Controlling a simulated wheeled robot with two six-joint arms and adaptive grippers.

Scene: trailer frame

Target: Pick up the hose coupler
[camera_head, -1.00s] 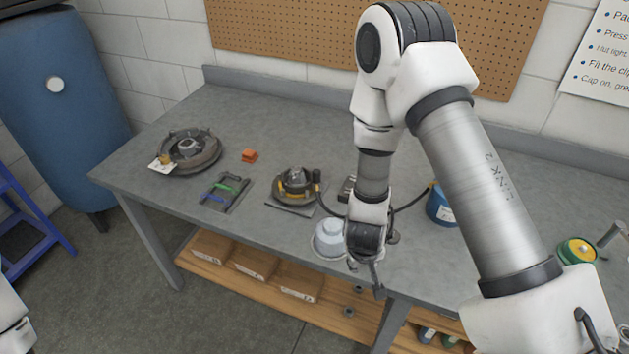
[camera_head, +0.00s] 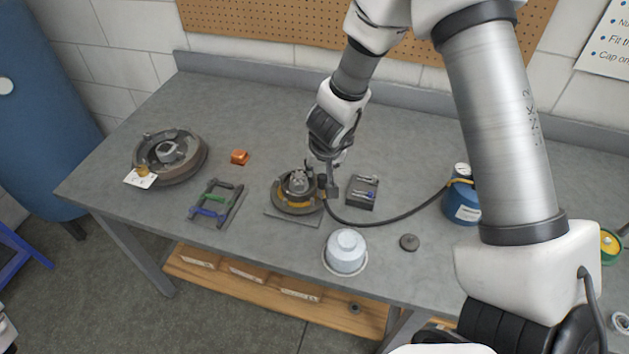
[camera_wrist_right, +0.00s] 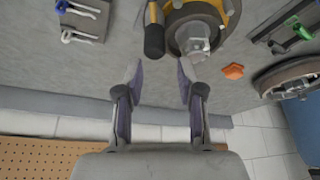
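The hose coupler (camera_head: 332,190) is a dark cylinder at the end of a black hose, beside the hub with a yellow band (camera_head: 294,203) on the bench. In the right wrist view the coupler (camera_wrist_right: 154,38) stands just beyond my fingertips, left of the hub (camera_wrist_right: 193,40). My right gripper (camera_wrist_right: 159,76) is open and empty, its two fingers spread short of the coupler. In the head view this gripper (camera_head: 327,166) is just behind the coupler and partly overlaps the hub area.
The hose runs right to a blue canister (camera_head: 461,203). A small dark tray (camera_head: 362,199) lies right of the coupler, a white cap (camera_head: 346,252) in front. An orange block (camera_head: 239,157), a rack (camera_head: 206,213) and a drum (camera_head: 190,168) are left. The back of the bench is clear.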

